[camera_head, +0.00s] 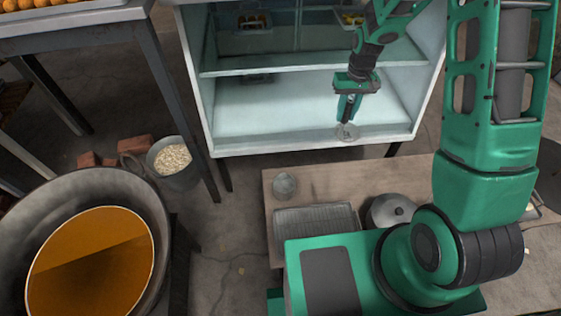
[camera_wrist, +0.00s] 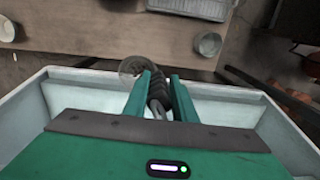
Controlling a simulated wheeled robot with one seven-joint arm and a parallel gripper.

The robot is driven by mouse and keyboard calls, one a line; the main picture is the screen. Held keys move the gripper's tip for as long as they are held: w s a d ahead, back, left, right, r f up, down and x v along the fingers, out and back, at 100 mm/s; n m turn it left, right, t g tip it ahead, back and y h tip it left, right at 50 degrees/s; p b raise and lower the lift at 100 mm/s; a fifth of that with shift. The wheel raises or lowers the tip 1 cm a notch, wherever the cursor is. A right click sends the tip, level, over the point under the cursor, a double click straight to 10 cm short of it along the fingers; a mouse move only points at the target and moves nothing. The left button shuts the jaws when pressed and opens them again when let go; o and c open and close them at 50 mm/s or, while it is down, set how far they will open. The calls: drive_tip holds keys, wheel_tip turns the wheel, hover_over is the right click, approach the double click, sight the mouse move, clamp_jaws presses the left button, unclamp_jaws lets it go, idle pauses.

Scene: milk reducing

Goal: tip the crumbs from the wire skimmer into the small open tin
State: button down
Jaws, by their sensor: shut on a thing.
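My gripper (camera_head: 348,107) is shut on the dark handle of the wire skimmer (camera_head: 347,132). The skimmer's round mesh head hangs beyond the fingertips, in front of the glass-fronted cabinet's lower edge. In the wrist view the handle lies between my two green fingers (camera_wrist: 161,98), and the mesh head (camera_wrist: 134,66) shows a few dark specks, perhaps crumbs. The small open tin (camera_head: 285,185) stands on the bench at its far left corner, to the left of the skimmer and apart from it. It also shows in the wrist view (camera_wrist: 208,44), right of the skimmer head.
The pale cabinet (camera_head: 300,105) is close behind my gripper. A large pan of amber liquid (camera_head: 90,262) and a bucket of pale bits (camera_head: 172,160) are left.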

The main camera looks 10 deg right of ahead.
drive_tip(key=s+a+f+n, duration=0.3)
drive_tip(key=s+a+n, duration=0.1)
drive_tip(key=a, duration=0.4)
drive_tip(key=s+a+f+n, duration=0.3)
drive_tip(key=s+a+n, duration=0.1)
drive_tip(key=a, duration=0.4)
drive_tip(key=s+a+f+n, duration=0.3)
drive_tip(key=a+f+n, duration=0.1)
drive_tip(key=a, duration=0.3)
drive_tip(key=shift+f, duration=2.25)
drive_tip(key=w+d+f+g+y, duration=0.1)
drive_tip(key=d+f+y, duration=0.2)
drive_tip(key=d+y, duration=0.4)
drive_tip(key=d+f+g+y, duration=0.1)
drive_tip(key=d+f+y, duration=0.2)
drive_tip(key=d+y, duration=0.4)
drive_tip(key=shift+w+d+f, duration=0.2)
drive_tip(key=shift+w+d, duration=0.15)
drive_tip(key=shift+d, duration=1.2)
